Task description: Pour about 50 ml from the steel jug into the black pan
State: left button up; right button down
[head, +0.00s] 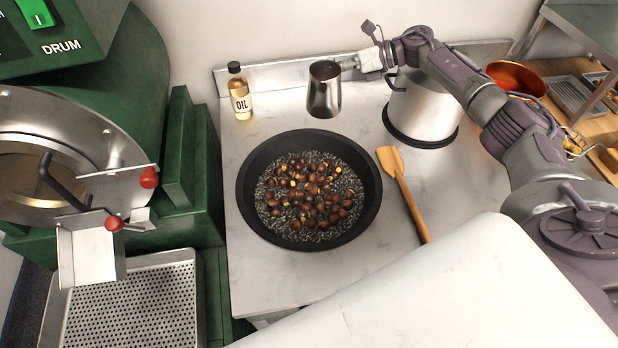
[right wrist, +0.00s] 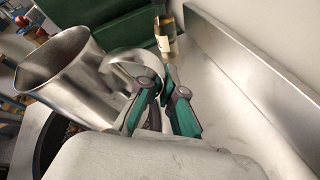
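The steel jug (head: 324,92) is upright over the back of the counter, behind the black pan; I cannot tell if its base touches the counter. My right gripper (head: 354,63) reaches it from the right. In the right wrist view, the gripper's green and grey fingers (right wrist: 164,88) close around the handle of the jug (right wrist: 70,75). The jug's contents are hidden. The black pan (head: 250,212) sits on the counter, with chestnuts (head: 308,200) on dark grit in it. My left gripper is not in view.
An oil bottle (head: 239,92) stands left of the jug. A large steel pot (head: 424,105) is at the right, under my right arm. A wooden spatula (head: 405,195) lies right of the pan. The green roaster (head: 180,190) borders the counter's left. A low steel backsplash (head: 285,72) runs behind.

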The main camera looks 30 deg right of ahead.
aim_at(322, 107)
jog(key=shift+s+a+f+n+t+h+p, duration=0.25)
jog(key=shift+s+n+p, duration=0.2)
jog(key=shift+p, duration=0.45)
jog(key=shift+s+a+f+n+t+h+p, duration=0.15)
jog(key=shift+s+a+f+n+h+p, duration=0.2)
jog(key=shift+p, duration=0.55)
jog(key=shift+s+a+f+n+t+h+p, duration=0.4)
jog(key=shift+s+a+f+n+t+p, duration=0.25)
jog(key=shift+s+n+p, duration=0.3)
jog(key=shift+n, duration=0.35)
jog(key=f, duration=0.1)
jog(key=f+b, duration=0.1)
jog(key=a+f, duration=0.1)
jog(key=f, duration=0.1)
jog(key=shift+s+b, duration=0.35)
jog(key=shift+b, duration=0.05)
jog(key=shift+s+a+r+n+t+h+p, duration=0.25)
jog(key=shift+n+t+p, duration=0.2)
jog(key=shift+p, duration=0.35)
jog(key=shift+s+a+f+n+t+h, duration=0.1)
jog(key=shift+s+a+n+t+h, duration=0.35)
jog(key=shift+n, duration=0.3)
jog(key=shift+s+r+n+p, duration=0.15)
jog(key=shift+r+n+p, duration=0.15)
jog(key=shift+p, duration=0.25)
jog(key=shift+s+a+r+n+t, duration=0.15)
jog(key=shift+s+r+n+t, duration=0.1)
jog(key=shift+r+n, duration=0.1)
